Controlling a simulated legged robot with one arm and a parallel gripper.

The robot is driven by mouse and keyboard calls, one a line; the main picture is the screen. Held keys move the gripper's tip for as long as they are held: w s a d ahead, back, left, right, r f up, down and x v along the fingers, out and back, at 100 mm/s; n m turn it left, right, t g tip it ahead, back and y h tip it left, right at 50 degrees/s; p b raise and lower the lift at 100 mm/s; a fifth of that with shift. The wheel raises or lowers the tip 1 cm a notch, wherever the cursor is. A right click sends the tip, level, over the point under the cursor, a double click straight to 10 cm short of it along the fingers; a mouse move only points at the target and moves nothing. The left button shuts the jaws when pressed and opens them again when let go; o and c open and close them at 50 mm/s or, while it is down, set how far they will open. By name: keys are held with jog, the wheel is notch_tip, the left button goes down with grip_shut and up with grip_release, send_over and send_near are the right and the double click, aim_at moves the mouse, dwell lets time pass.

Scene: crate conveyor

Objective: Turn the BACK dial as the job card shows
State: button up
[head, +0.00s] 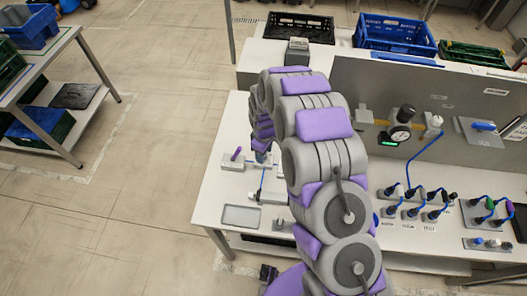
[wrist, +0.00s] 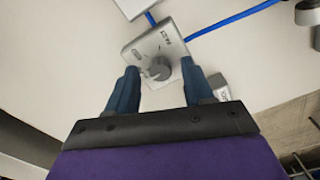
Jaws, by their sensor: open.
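A grey dial (wrist: 158,70) sits on a light grey plate (wrist: 135,50) with small printed labels, too small and turned to read surely. In the wrist view my gripper (wrist: 160,68) is open. Its two blue fingers stand one on each side of the dial, and I cannot tell whether they touch it. In the head view my gripper (head: 263,158) is small and low over the left part of the white bench (head: 212,185); the dial is not clear there. I cannot make out a job card in either view.
Blue cables (wrist: 220,20) run from the plate. A grey tray (head: 241,216) lies at the bench's front left. Several black plugs with cables (head: 410,205) and a gauge (head: 399,133) are to the right of my arm. Crates (head: 395,34) stand behind the grey panel (head: 440,90).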

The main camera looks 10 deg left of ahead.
jog(key=shift+r, duration=0.1)
notch_tip(320, 180, up, 17)
jog(key=p, duration=0.1)
dwell(0.4)
dwell(0.7)
